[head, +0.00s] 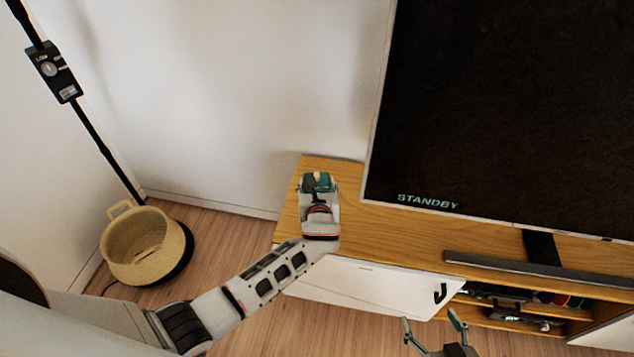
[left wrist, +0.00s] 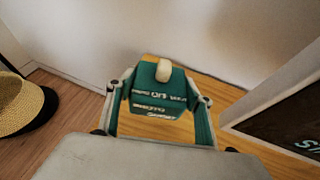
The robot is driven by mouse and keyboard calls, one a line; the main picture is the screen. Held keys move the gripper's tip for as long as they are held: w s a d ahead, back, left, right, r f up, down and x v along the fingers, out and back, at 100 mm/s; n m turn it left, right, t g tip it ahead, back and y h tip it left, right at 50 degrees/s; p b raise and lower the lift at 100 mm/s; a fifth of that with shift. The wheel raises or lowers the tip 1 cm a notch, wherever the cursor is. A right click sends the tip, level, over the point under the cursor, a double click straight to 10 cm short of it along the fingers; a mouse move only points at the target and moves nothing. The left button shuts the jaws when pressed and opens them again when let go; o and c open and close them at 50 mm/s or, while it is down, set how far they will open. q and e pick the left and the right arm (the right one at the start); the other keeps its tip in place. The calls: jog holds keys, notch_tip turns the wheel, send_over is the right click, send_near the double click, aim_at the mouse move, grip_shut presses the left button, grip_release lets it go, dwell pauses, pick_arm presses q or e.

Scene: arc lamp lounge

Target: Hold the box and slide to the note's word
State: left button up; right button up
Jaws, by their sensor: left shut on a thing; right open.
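A teal box (left wrist: 157,100) with pale lettering and a rounded cream knob (left wrist: 164,70) on top stands on the wooden cabinet in the left wrist view. My left gripper (left wrist: 159,101) is shut on the box, one finger on each side. In the head view my left gripper (head: 317,184) is at the cabinet's left end and largely hides the box. My right gripper (head: 436,327) is open and empty at the bottom edge. I see no note in these views.
A large screen (head: 500,110) showing STANDBY stands on the wooden cabinet (head: 385,228), with a dark bar (head: 540,270) in front. A lamp pole with a black dial box (head: 52,72) rises at left, by a woven basket (head: 142,245). Open shelves hold several items.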

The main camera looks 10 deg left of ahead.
pick_arm(q)
jog(key=shift+f+b, duration=0.9)
jog(key=shift+f, duration=0.55)
jog(key=shift+f+b, duration=1.5)
jog(key=shift+f, duration=0.8)
jog(key=shift+f+b, duration=0.75)
jog(key=shift+f, duration=0.35)
jog(key=shift+f+b, duration=0.45)
jog(key=shift+f, duration=0.65)
jog(key=shift+f+b, duration=0.1)
jog(key=shift+b, duration=0.2)
pick_arm(e)
notch_tip(320, 180, down, 8)
jog(key=d, duration=0.1)
jog(key=shift+r, duration=0.15)
jog(key=shift+s, duration=0.15)
